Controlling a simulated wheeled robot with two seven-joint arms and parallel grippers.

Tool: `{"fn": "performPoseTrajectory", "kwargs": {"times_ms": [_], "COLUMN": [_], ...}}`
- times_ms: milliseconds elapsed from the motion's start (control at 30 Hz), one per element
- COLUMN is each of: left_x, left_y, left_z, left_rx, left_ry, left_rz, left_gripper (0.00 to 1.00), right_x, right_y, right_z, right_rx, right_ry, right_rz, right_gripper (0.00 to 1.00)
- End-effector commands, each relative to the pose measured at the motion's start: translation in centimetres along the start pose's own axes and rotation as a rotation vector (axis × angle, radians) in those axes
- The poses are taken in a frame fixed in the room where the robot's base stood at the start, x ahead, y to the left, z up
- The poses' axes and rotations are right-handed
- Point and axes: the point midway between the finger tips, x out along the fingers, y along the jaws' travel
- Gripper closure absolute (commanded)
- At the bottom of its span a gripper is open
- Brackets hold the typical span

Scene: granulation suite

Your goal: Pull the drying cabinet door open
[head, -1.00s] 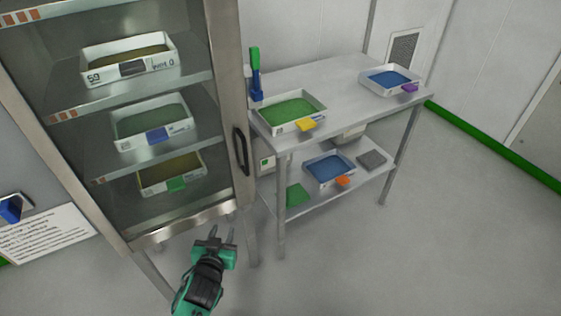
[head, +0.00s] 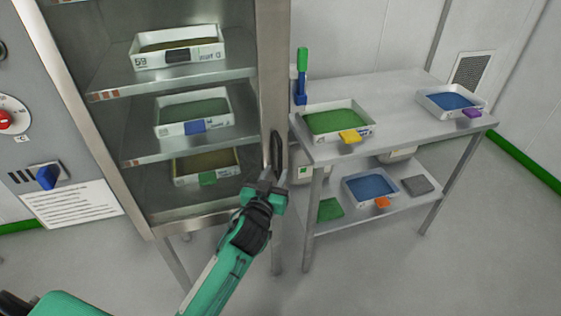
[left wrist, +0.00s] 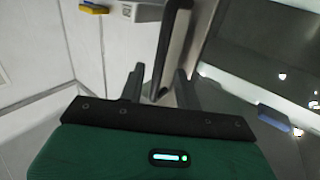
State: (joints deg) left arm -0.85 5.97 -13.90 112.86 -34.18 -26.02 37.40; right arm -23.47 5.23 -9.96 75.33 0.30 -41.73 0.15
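The drying cabinet door (head: 271,75) is a metal frame around glass and looks closed. Its dark upright handle (head: 277,149) is on the door's right side. My left gripper (head: 275,173) is at the lower end of the handle, fingers pointing up at it. In the left wrist view the handle (left wrist: 173,40) shows between the two open fingertips of the left gripper (left wrist: 158,80), with gaps on both sides. I cannot tell how deep the handle sits between the fingers. My right gripper is not in view.
Trays of powder, such as a green one (head: 198,110), stand on shelves behind the glass. A steel table (head: 385,100) with trays stands close to the cabinet's right. A control panel with a blue knob (head: 47,177) is at left. The floor in front is clear.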

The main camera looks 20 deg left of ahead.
Motion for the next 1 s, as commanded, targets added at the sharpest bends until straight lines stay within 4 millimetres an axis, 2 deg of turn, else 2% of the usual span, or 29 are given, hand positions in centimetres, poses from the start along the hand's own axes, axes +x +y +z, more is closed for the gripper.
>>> {"fn": "performPoseTrajectory", "kwargs": {"times_ms": [100, 300, 467, 733, 767, 900, 933, 1000], "left_x": [2.1, 4.4, 5.2, 5.3, 5.3, 5.3, 5.3, 5.3], "left_y": [0.0, 0.0, 0.0, 0.0, 0.0, 0.0, 0.0, 0.0], "left_z": [-0.1, 0.0, 0.0, 0.1, 0.1, 0.1, 0.1, 0.1], "left_rx": [0.001, 0.0, 0.0, 0.0, 0.0, 0.0, 0.0, 0.0], "left_ry": [0.0, -0.001, -0.001, -0.001, -0.001, -0.001, -0.001, -0.001], "left_rz": [0.0, 0.0, 0.0, 0.0, 0.0, 0.0, 0.0, 0.0], "left_gripper": [0.67, 0.67, 0.67, 0.67, 0.69, 0.96, 1.0, 1.0], "right_x": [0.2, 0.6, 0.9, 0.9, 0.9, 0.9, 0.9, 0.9], "right_y": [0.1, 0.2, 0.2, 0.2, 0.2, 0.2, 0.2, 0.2], "right_z": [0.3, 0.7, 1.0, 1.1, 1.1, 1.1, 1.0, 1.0], "right_rx": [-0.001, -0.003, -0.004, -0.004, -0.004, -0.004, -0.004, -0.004], "right_ry": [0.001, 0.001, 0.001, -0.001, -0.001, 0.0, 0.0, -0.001], "right_rz": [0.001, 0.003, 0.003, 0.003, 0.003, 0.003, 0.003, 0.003], "right_gripper": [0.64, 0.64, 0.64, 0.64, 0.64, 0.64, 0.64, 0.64]}}
